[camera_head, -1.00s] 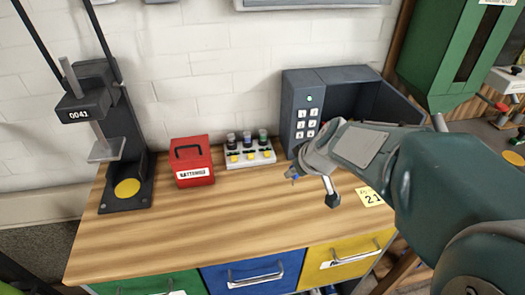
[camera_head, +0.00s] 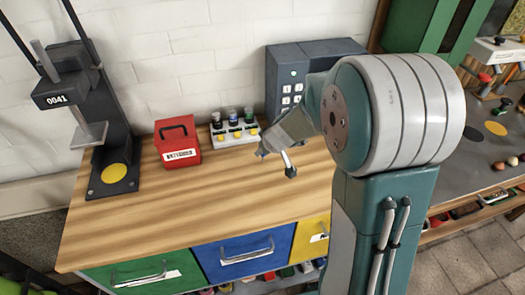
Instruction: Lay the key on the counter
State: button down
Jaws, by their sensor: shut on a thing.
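My gripper (camera_head: 277,159) hangs over the wooden counter (camera_head: 160,226), in front of the bottle rack and left of the arm's big joint. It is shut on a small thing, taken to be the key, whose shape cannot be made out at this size. A gap shows between the gripper and the counter top, but the height is hard to judge. The counter's middle and front left are bare.
A red box (camera_head: 177,142) and a white bottle rack (camera_head: 234,134) stand at the back. A black press (camera_head: 105,120) stands left. A grey keypad safe (camera_head: 287,80) stands behind my arm. Blue (camera_head: 243,257), green and yellow drawers line the front.

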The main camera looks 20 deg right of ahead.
jog(key=shift+f, duration=0.2)
jog(key=shift+f, duration=0.15)
jog(key=c, duration=0.7)
grip_release()
jog(key=shift+o, duration=0.2)
jog(key=v, duration=1.2)
jog(key=s+a+r+m+h, duration=0.1)
jog(key=s+r+m, duration=0.1)
jog(key=s, duration=0.8)
jog(key=s+a+r+m+h, duration=0.1)
jog(key=s+r, duration=0.4)
jog(key=s, duration=0.5)
jog(key=shift+s+a+r+m+h, duration=0.2)
jog(key=shift+a+m+h, duration=0.1)
jog(key=shift+m, duration=0.5)
